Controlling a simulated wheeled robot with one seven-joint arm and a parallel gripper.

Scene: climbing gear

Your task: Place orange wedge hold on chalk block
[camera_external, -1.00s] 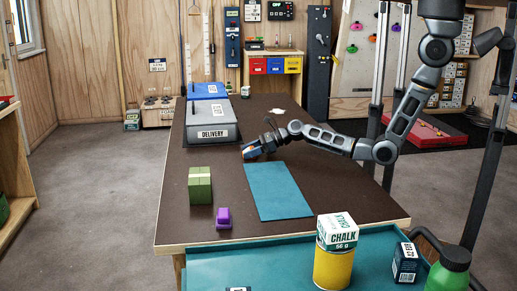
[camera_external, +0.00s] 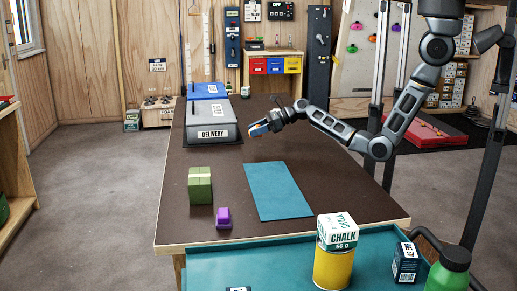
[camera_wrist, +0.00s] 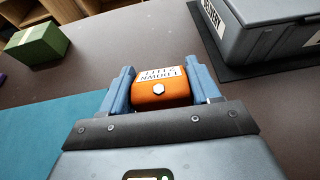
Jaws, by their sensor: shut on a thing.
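My gripper (camera_external: 259,130) is shut on the orange wedge hold (camera_wrist: 160,92). In the wrist view the hold sits between the two blue-grey fingers (camera_wrist: 161,84), showing a metal bolt and a white label. In the external view it is small and mostly covered by the fingers, above the far part of the brown table. A white and green box marked CHALK (camera_external: 338,233) stands on top of a yellow can at the front. It is far from my gripper and not visible in the wrist view.
A grey DELIVERY case (camera_external: 212,122) stands left of my gripper, with a blue case (camera_external: 206,90) behind it. A teal mat (camera_external: 278,192), a green block (camera_external: 200,187) and a purple piece (camera_external: 223,217) are on the table. A green bottle (camera_external: 449,274) stands front right.

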